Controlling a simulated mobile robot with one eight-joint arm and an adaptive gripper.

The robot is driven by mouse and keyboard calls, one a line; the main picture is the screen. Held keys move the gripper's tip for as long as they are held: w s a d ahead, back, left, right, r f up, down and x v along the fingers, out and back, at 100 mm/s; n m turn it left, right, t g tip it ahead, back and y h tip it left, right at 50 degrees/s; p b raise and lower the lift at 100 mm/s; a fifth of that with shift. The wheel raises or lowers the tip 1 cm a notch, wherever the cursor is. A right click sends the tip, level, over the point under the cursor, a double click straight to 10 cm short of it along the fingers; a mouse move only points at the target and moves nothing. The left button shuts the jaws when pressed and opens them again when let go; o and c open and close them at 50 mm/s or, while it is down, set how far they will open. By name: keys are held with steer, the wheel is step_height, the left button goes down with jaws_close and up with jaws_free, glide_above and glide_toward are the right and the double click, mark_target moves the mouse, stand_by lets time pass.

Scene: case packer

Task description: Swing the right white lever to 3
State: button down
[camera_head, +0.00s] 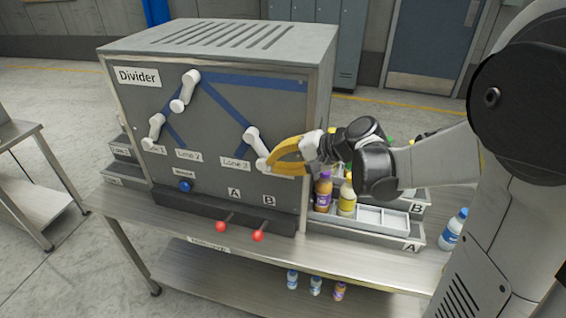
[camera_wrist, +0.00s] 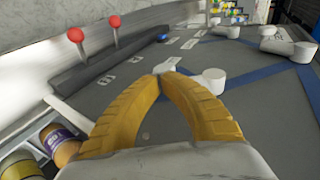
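The right white lever (camera_head: 254,140) is on the front panel of the grey Divider box. It slants down and right from its pivot, its lower end right of the rightmost lane label (camera_head: 236,163), which seems to read Lane 3. My gripper (camera_head: 268,164) is at that lower end, its yellow fingers reaching in from the right. In the wrist view my gripper (camera_wrist: 163,76) has its fingertips together, with the lever's end just beyond them and the lever's round pivot (camera_wrist: 213,81) to the right. I cannot tell whether the tips touch or hold the lever.
Two other white levers, upper (camera_head: 186,90) and left (camera_head: 154,131), are on the panel. A blue button (camera_head: 186,186) and two red-knobbed levers (camera_head: 221,226) (camera_head: 258,236) are below. Bottles (camera_head: 346,200) stand in trays to the right, close under my arm. The box stands on a metal table (camera_head: 180,222).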

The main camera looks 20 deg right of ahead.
steer(key=shift+f, duration=0.15)
stand_by(0.3)
steer(key=shift+w+a+f+t+b, duration=0.15)
steer(key=shift+t+b, duration=0.15)
steer(key=shift+b, duration=0.35)
steer(key=shift+w+a+f+y+b, duration=0.15)
steer(key=shift+f+y+b, duration=0.1)
steer(key=shift+y+b, duration=0.25)
steer(key=b, duration=0.1)
steer(key=a+f+t+y+b, duration=0.1)
steer(key=b, duration=0.1)
steer(key=shift+w+f+t, duration=0.15)
steer(key=shift+w+t, duration=0.1)
steer(key=shift+t, duration=0.05)
steer(key=shift+w+a+f+b, duration=0.15)
steer(key=shift+w+a+b, duration=0.05)
steer(key=shift+w+b, duration=0.1)
steer(key=shift+w+a+f+b, duration=0.15)
steer(key=shift+w+a, duration=0.35)
steer(key=shift+a, duration=0.25)
steer(key=shift+w+a+f+b, duration=0.1)
steer(key=shift+w+a, duration=0.45)
steer(key=shift+a, duration=0.25)
steer(key=shift+w+a+f+b, duration=0.15)
steer(key=shift+w+a, duration=0.35)
steer(key=shift+a, duration=0.25)
steer(key=shift+a, duration=0.1)
